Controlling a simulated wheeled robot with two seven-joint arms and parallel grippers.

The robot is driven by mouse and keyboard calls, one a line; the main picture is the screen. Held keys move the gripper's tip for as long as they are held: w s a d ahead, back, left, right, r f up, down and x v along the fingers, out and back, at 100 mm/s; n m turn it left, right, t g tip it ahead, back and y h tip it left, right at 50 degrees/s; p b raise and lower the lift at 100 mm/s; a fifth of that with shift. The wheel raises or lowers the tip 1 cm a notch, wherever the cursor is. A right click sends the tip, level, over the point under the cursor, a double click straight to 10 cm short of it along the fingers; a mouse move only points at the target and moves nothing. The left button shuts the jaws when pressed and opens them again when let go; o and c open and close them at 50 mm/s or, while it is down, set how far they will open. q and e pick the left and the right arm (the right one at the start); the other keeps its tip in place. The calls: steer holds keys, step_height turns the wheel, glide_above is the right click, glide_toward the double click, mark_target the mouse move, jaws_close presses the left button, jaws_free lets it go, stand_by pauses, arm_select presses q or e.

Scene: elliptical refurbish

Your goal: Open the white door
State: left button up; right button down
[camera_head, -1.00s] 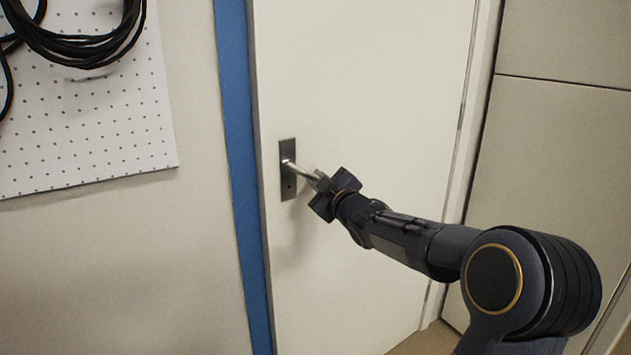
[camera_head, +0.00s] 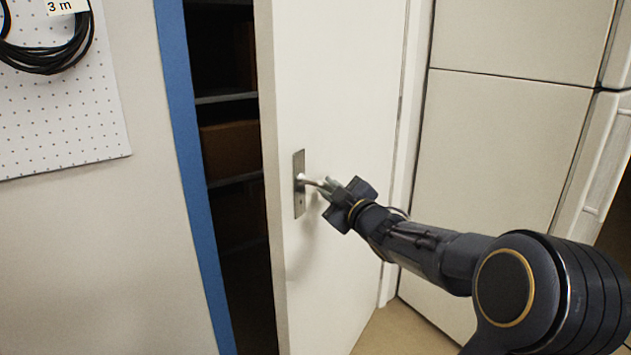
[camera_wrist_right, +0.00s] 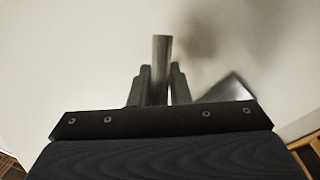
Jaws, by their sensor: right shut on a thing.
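The white door (camera_head: 335,90) stands ajar, with a dark gap between its left edge and the blue frame (camera_head: 187,170). Its metal lever handle (camera_head: 312,182) sits on a grey plate (camera_head: 299,200) near the door's left edge. My right gripper (camera_head: 328,188) is shut on the handle's lever. In the right wrist view the lever (camera_wrist_right: 160,60) stands between the two fingers (camera_wrist_right: 160,85). My left gripper is not in view.
Shelves (camera_head: 228,97) with a brown box (camera_head: 232,145) show in the gap. A pegboard with coiled black cable (camera_head: 50,60) hangs on the left wall. Pale cabinet panels (camera_head: 500,140) stand right of the door. A patch of floor (camera_head: 400,330) shows at the bottom.

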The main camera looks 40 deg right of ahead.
steer(key=shift+a, duration=0.3)
steer(key=c, duration=1.4)
jaws_free()
steer(key=shift+a, duration=0.15)
steer(key=shift+s, duration=0.15)
steer(key=s+a, duration=0.1)
steer(key=s, duration=0.6)
steer(key=shift+s+f, duration=0.2)
steer(key=shift+s, duration=0.05)
